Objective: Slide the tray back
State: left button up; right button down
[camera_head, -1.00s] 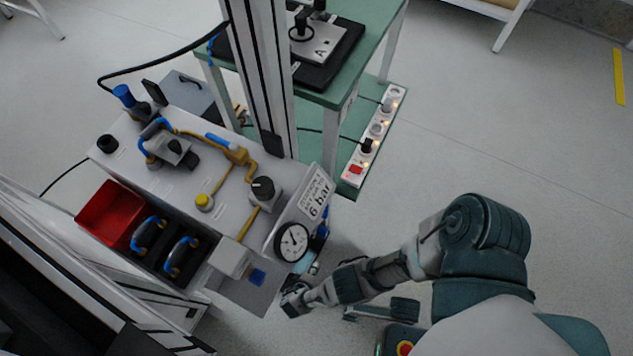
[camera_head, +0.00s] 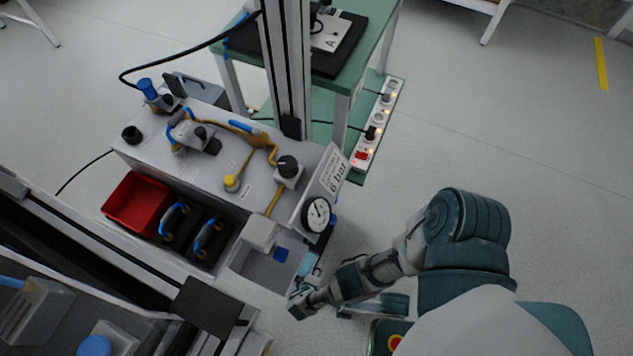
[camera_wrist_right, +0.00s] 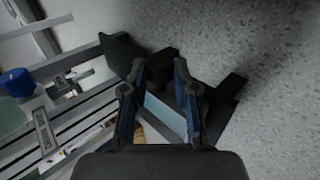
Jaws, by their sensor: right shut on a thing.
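A shallow grey tray-like surface (camera_head: 262,268) sits at the front right corner of the white test station in the head view, below the gauge. I cannot tell surely that it is the tray. My right gripper (camera_head: 299,301) is low beside its front right corner. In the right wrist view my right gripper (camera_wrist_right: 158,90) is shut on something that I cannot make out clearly. A pale blue strip (camera_wrist_right: 165,117) and dark pieces show between and beyond the fingers. My left gripper is not in view.
The station carries a round gauge (camera_head: 316,214), a red bin (camera_head: 137,202) and blue-handled black holders. A second bench with a black plate (camera_head: 206,305) stands at the lower left. A power strip (camera_head: 379,124) lies behind. Floor at the right is clear.

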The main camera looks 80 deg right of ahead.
jog(key=shift+w+a+f, duration=0.1)
jog(key=shift+a, duration=0.45)
jog(key=c, duration=0.9)
grip_release()
jog(key=shift+d, duration=0.1)
jog(key=shift+v, duration=6)
